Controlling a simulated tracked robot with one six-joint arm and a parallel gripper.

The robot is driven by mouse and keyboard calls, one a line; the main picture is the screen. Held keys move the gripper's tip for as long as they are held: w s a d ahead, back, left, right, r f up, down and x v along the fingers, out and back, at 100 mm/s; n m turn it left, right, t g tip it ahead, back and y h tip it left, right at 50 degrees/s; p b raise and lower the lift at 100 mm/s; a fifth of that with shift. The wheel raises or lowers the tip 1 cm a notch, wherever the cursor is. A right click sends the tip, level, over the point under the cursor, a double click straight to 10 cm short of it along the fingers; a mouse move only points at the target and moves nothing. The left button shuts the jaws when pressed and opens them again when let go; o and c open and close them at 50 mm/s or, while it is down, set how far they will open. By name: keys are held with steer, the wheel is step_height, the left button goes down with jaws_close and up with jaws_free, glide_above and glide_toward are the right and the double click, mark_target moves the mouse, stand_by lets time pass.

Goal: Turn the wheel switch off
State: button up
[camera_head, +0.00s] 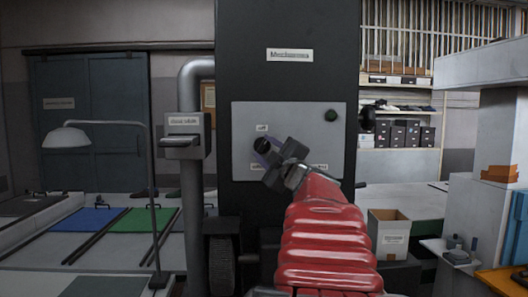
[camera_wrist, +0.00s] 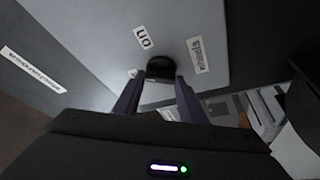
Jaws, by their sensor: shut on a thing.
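The wheel switch is a round black knob (camera_head: 262,144) on a light grey panel (camera_head: 237,135), on the front of a dark column. It also shows in the wrist view (camera_wrist: 160,67). My gripper (camera_head: 266,148) reaches up from the lower right and is shut on the knob. In the wrist view, its two dark fingers (camera_wrist: 160,80) stand on either side of the knob. A small label (camera_head: 262,127) sits just above the knob, and others lie below it. Their small text is hard to read for certain. The knob's pointer is hidden.
A grey pipe (camera_head: 190,200) with a labelled box (camera_head: 186,133) stands left of the column. An open cardboard box (camera_head: 390,240) is at the lower right.

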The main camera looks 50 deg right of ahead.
steer(key=n, duration=0.2)
steer(key=n+y, duration=0.1)
steer(key=n, duration=0.1)
steer(key=shift+r+g, duration=0.25)
steer(key=shift+g, duration=0.15)
steer(key=shift+n+g+y, duration=0.4)
steer(key=shift+n+y, duration=0.1)
steer(key=shift+n, duration=0.7)
steer(key=o, duration=1.1)
steer(key=shift+c, duration=0.2)
steer(key=v, duration=1.3)
steer(key=shift+s+a, duration=0.25)
steer(key=shift+s, duration=0.05)
